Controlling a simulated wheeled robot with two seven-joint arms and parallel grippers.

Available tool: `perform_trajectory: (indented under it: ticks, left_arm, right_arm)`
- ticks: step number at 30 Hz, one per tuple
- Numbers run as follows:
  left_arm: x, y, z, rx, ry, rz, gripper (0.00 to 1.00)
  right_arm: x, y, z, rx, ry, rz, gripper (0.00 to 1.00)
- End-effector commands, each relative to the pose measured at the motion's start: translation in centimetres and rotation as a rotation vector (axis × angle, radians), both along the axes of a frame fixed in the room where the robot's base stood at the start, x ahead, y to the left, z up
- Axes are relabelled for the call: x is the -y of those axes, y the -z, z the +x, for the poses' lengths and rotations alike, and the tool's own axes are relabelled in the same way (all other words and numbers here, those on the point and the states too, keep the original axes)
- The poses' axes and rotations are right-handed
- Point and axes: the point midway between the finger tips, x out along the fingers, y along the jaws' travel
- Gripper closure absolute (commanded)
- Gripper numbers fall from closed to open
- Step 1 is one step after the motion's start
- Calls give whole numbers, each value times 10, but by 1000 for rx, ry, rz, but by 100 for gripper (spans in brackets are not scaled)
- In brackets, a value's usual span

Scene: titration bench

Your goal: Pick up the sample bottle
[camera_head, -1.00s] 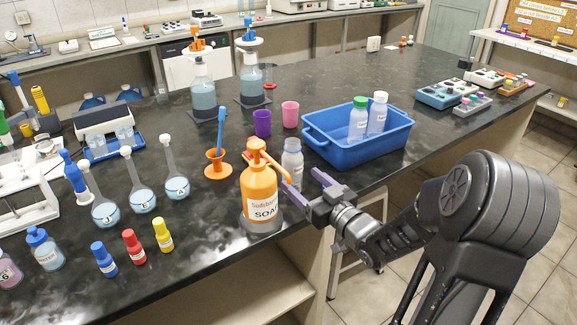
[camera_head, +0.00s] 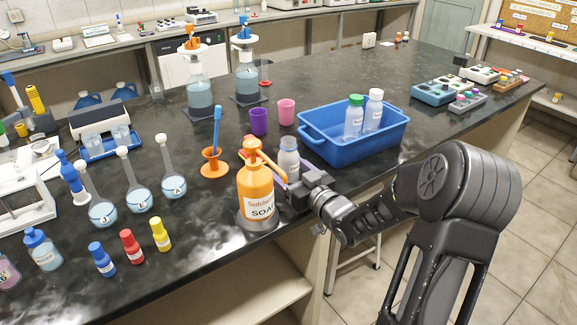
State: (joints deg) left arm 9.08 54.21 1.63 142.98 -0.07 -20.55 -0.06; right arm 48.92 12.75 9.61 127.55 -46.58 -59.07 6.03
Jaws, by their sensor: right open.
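A small clear bottle with a grey-white cap (camera_head: 289,155), which I take as the sample bottle, stands upright on the black bench just behind the orange soap bottle (camera_head: 256,190). My right gripper (camera_head: 289,172) is open, with its purple-grey fingers at the bottle's lower part. One finger shows between the soap bottle and the clear bottle, partly hidden. The other finger is close to the bottle's right side; I cannot tell whether either touches it. The bottle's base is hidden by the gripper and the soap bottle. My left gripper is out of view.
A blue tub (camera_head: 350,145) with a green-capped bottle (camera_head: 354,118) and a white-capped bottle (camera_head: 373,110) stands behind right. Purple (camera_head: 258,121) and pink cups (camera_head: 286,112) stand behind. Several flasks and dropper bottles stand at left. The front bench edge runs below the gripper.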

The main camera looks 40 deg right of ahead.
Motion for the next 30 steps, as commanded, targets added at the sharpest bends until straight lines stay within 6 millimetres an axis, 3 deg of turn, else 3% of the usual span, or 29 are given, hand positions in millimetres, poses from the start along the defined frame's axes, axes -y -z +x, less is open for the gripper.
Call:
perform_trajectory:
  ticks: [6,23,30]
  left_arm:
    - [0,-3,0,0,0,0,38]
    - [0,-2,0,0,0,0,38]
    - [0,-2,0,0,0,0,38]
  right_arm:
    - [0,0,19,0,0,-1,27]
    - [1,0,18,0,1,0,27]
    - [1,0,18,0,1,0,47]
